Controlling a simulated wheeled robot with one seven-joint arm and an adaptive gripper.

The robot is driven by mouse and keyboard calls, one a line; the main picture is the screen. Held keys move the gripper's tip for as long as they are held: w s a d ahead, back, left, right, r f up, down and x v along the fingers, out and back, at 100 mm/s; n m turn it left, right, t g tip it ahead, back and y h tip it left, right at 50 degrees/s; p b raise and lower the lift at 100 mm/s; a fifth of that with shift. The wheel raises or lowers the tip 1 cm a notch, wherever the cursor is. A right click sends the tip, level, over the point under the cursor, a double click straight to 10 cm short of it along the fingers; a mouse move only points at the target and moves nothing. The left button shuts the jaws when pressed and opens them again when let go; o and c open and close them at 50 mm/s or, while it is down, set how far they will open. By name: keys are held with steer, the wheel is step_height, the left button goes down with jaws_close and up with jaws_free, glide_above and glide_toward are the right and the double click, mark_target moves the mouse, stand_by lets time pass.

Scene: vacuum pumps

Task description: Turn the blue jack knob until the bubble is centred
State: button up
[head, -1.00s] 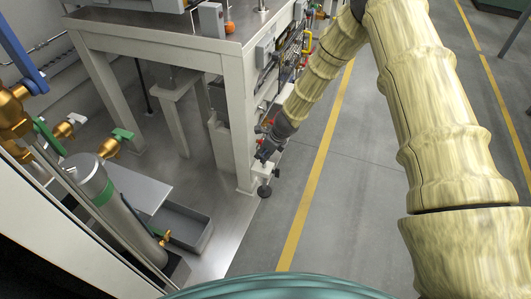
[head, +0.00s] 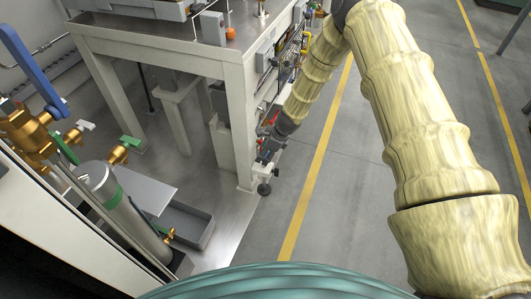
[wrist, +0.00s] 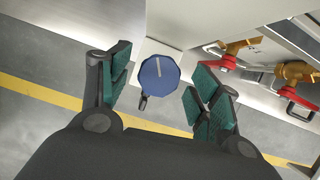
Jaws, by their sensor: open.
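The blue jack knob (wrist: 160,76) shows in the wrist view as a many-sided blue disc with a pale line on its top and a small dark handle at its lower left. My gripper (wrist: 160,92) is open, with a green-padded finger on each side of the knob and a gap to both. In the head view my gripper (head: 266,155) is small and dark beside the white frame's leg, above a round black foot (head: 264,189). The knob is hard to make out there. I cannot see the bubble in either view.
Red-handled brass valves (wrist: 233,55) sit right of the knob in the wrist view. A white frame (head: 232,110) stands left of my arm. A gas cylinder (head: 125,205) and a grey tray (head: 188,224) are at lower left. The floor right of the frame is clear.

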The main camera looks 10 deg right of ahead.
steer(key=shift+p+v, duration=0.8)
steer(key=shift+v, duration=0.15)
steer(key=p+v, duration=0.4)
steer(key=v, duration=0.2)
steer(key=shift+p, duration=0.35)
stand_by(0.5)
